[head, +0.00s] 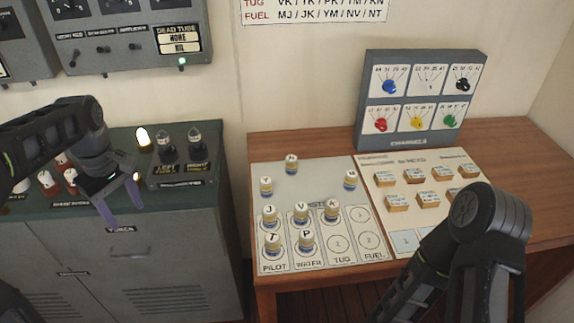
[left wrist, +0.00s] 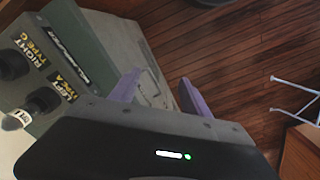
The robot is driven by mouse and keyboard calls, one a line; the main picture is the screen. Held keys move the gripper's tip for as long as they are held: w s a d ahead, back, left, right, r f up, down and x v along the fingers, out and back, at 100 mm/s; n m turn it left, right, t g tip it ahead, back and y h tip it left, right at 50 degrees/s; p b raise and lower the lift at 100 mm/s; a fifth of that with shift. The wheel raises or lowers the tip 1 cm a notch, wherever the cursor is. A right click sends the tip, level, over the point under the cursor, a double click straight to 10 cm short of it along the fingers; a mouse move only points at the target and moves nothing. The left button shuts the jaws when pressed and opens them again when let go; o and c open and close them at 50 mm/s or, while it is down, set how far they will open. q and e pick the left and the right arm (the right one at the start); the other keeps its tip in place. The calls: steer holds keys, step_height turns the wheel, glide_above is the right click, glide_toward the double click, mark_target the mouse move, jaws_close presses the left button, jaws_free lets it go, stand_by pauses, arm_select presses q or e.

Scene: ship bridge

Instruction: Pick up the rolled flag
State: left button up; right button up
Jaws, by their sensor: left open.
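Several small rolled flags with lettered tops stand upright on the white board (head: 262,172) on the wooden desk. Behind, spread apart, are the N-like flag (head: 291,165), the Y flag (head: 266,187) and another (head: 350,181). The J flag (head: 269,216), V flag (head: 301,213), K flag (head: 332,212), T flag (head: 272,245) and P flag (head: 306,243) stand on the marked slots. My left gripper (head: 121,208) is open and empty by the grey cabinet's front edge, left of the desk; its fingers show in the left wrist view (left wrist: 157,82). My right gripper is out of view.
A panel of coloured knobs (head: 415,137) stands at the desk's back. Wooden blocks (head: 415,175) lie on the right-hand board. A gap separates cabinet and desk.

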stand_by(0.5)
arm_select(q)
steer(key=s+d+f+m+h, duration=0.1)
steer(key=s+d+f+m, duration=0.1)
steer(key=d+f, duration=0.75)
steer(key=s+d+f+m+h, duration=0.1)
steer(key=d+f+m+h, duration=0.2)
steer(key=f, duration=1.2)
steer(key=s+d+f+m, duration=0.2)
steer(key=s+d+f, duration=0.3)
steer(key=s+d, duration=0.3)
steer(key=s+d+f+m, duration=0.3)
steer(key=s+d+f, duration=0.3)
steer(key=s+d, duration=0.3)
steer(key=shift+s+f+t, duration=0.3)
steer(key=shift+s, duration=0.3)
steer(key=shift+c, duration=0.5)
